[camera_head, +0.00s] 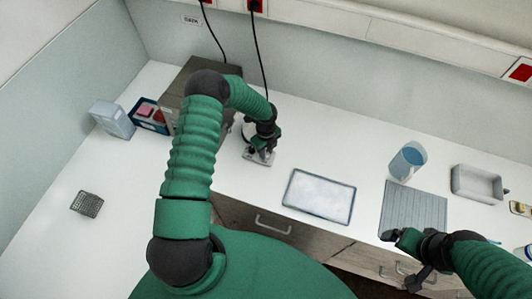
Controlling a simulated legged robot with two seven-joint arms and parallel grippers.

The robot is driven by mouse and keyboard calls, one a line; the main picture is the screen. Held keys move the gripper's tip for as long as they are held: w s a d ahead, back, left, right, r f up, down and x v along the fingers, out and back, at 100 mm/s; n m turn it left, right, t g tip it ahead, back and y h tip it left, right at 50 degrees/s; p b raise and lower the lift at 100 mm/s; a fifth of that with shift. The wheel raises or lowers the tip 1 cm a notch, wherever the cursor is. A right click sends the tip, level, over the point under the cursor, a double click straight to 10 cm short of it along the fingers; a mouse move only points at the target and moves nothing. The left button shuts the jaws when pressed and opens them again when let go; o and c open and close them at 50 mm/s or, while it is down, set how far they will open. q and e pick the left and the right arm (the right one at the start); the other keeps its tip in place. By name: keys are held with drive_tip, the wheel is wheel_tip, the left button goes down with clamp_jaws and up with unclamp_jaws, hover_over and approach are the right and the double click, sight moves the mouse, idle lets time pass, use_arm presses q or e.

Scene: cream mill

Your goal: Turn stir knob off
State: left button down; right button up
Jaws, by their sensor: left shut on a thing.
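My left gripper (264,153) reaches over to the front of a small pale device (252,160) on the white counter and is shut on a small part there. That part is hidden by the fingers; from its place at the device's front it appears to be the stir knob, but its setting cannot be seen. My arm and gripper cover most of the device. My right gripper (400,260) is at the lower right, its fingers spread apart and empty, near the counter's front edge.
A brown-grey box (226,72) stands behind my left arm. A white tray (318,196), a grey ribbed mat (412,208), a blue beaker (407,161) and a metal pan (477,184) lie to the right. A wire rack (87,204) is at left. Black cables hang behind.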

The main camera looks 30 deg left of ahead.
use_arm(q)
drive_tip(key=n+b, duration=0.3)
drive_tip(key=n, duration=0.2)
drive_tip(key=shift+w+f, duration=0.1)
drive_tip(key=n+b, duration=0.3)
drive_tip(key=n, duration=0.3)
drive_tip(key=n+b, duration=0.2)
drive_tip(key=n, duration=0.3)
drive_tip(key=shift+w+r+n+b, duration=0.1)
drive_tip(key=shift+n+b, duration=0.15)
drive_tip(key=shift+n, duration=0.55)
drive_tip(key=shift+s+r+n+b, duration=0.1)
drive_tip(key=shift+n+b, duration=0.15)
drive_tip(key=shift+n, duration=0.55)
drive_tip(key=shift+w+r+n+b, duration=0.1)
drive_tip(key=shift+n+b, duration=0.15)
drive_tip(key=shift+n, duration=0.55)
drive_tip(key=c, duration=1.5)
unclamp_jaws()
drive_tip(key=o, duration=0.3)
drive_tip(key=shift+f, duration=0.15)
